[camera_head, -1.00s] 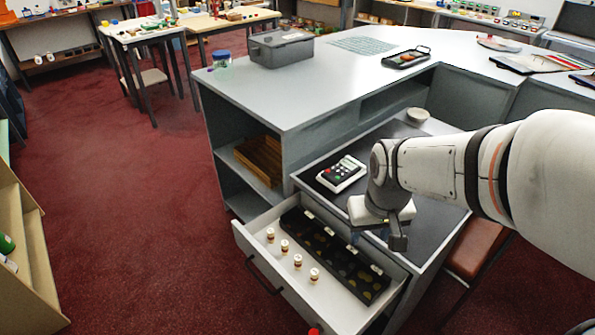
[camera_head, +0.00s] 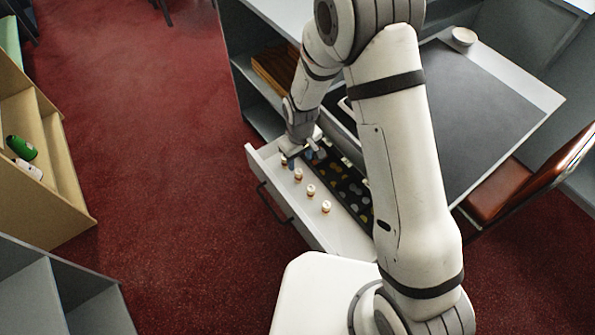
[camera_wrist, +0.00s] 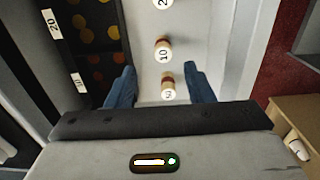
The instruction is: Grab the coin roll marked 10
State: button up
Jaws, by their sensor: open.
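The coin roll marked 10 (camera_wrist: 163,52) stands upright in the drawer, just beyond my fingertips in the wrist view. In the head view it appears to be the second roll (camera_head: 298,175) from the left. Another roll (camera_wrist: 168,88), its mark possibly 5, shows between my blue fingers, nearer the palm. A roll marked 20 (camera_wrist: 162,3) is cut off at the top edge. My gripper (camera_wrist: 160,76) is open and holds nothing; it also shows in the head view (camera_head: 304,160), over the drawer's left end. How high it is above the rolls is unclear.
The open white drawer (camera_head: 262,171) has a black coin tray (camera_head: 359,207) with labelled compartments along the rolls. The tray (camera_wrist: 93,70) is left of my fingers in the wrist view; the drawer front is right. A brown chair (camera_head: 500,190) stands right of the counter.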

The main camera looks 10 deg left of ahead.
aim_at(299, 171)
jog(key=shift+s+a+f+p, duration=0.1)
jog(key=shift+f+p, duration=0.2)
jog(key=shift+f, duration=1.6)
jog(key=shift+s+a+f+p, duration=0.1)
jog(key=shift+f+p, duration=0.15)
jog(key=shift+f, duration=1.65)
jog(key=shift+c, duration=0.5)
grip_shut()
